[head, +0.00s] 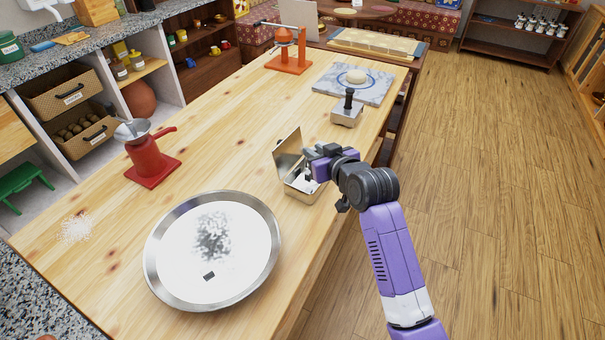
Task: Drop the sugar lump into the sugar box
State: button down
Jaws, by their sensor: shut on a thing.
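The sugar box (299,194) is a small metal box on the wooden table near its right edge. Its lid (288,155) stands open on the left side. My gripper (308,174) is over the box opening, reaching in from the right, with its fingers low at the opening. It is shut on the sugar lump. The lump is too small and too covered by the fingers to make out clearly. My gripper and wrist hide part of the box's inside, so I cannot tell how far the fingers are from its floor.
A large round metal tray (160,282) lies in front of the box. A red grinder (151,160) stands to the left, with white powder (75,228) spilled nearby. A small metal box with a black knob (347,108) and a marble board (372,92) lie beyond. The table centre is clear.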

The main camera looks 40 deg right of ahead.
jog(key=b, duration=0.6)
send_over(314, 186)
jog(key=shift+f, duration=3.05)
jog(key=shift+r+p, duration=0.1)
jog(key=shift+p, duration=0.2)
jog(key=c, duration=1.2)
grip_release()
jog(key=v, duration=0.7)
jog(key=shift+s, duration=0.4)
jog(key=shift+a+r, duration=0.1)
